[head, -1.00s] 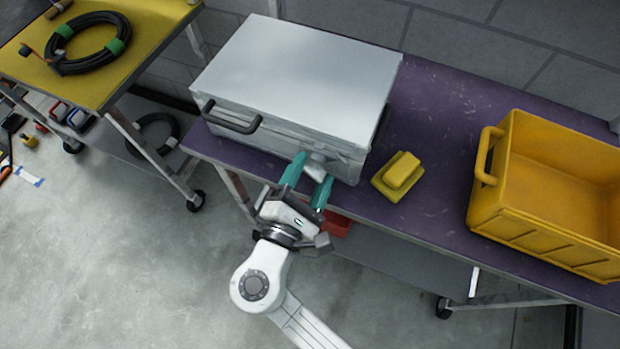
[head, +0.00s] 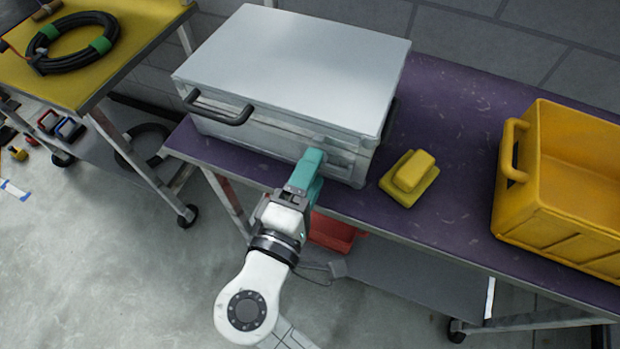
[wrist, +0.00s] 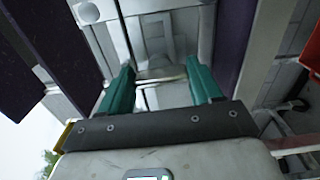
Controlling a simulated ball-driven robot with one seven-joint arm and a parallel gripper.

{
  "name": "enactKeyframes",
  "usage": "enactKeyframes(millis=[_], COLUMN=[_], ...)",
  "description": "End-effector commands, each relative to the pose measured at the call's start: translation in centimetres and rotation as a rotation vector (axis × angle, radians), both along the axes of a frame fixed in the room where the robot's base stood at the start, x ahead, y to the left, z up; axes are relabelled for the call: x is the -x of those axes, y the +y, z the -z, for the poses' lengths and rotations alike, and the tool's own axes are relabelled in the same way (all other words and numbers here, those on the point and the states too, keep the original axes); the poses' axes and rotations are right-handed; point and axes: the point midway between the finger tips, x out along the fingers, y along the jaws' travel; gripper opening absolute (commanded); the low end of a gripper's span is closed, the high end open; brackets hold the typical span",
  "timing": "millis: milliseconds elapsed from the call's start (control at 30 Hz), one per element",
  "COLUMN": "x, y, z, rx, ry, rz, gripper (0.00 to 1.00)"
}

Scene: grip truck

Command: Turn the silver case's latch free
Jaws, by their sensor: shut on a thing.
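The silver case (head: 295,55) sits closed on the purple-topped cart, its lid flat and a dark handle (head: 218,110) on its front face. My gripper (head: 313,160) reaches the front face right of the handle, its teal fingers nearly in line, one behind the other. In the wrist view the two teal fingers stand on either side of a thin pale metal bar, the latch (wrist: 162,79), which spans the gap between them. My gripper is shut on it. In the head view the fingers mostly hide the latch.
A yellow block-shaped item (head: 410,176) lies on the purple cart top (head: 455,125) right of the case. A yellow crate (head: 560,225) stands further right. A red bin (head: 335,232) sits on the shelf below. A yellow-topped cart (head: 75,85) with a coiled cable (head: 75,62) stands at left.

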Motion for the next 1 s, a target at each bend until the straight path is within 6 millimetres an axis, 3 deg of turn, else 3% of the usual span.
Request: enactKeyframes(millis=[667,700,933,1000], x=[0.07,0.07,0.04,0.03], y=[-0.02,-0.02,-0.01,-0.02], z=[0.22,0.21,0.13,0.11], rx=[-0.053,-0.054,-0.052,-0.052], ry=[-0.015,-0.015,-0.017,-0.017], rz=[0.001,0.001,0.001,0.001], gripper=[0.34,0.68,0.89,0.89])
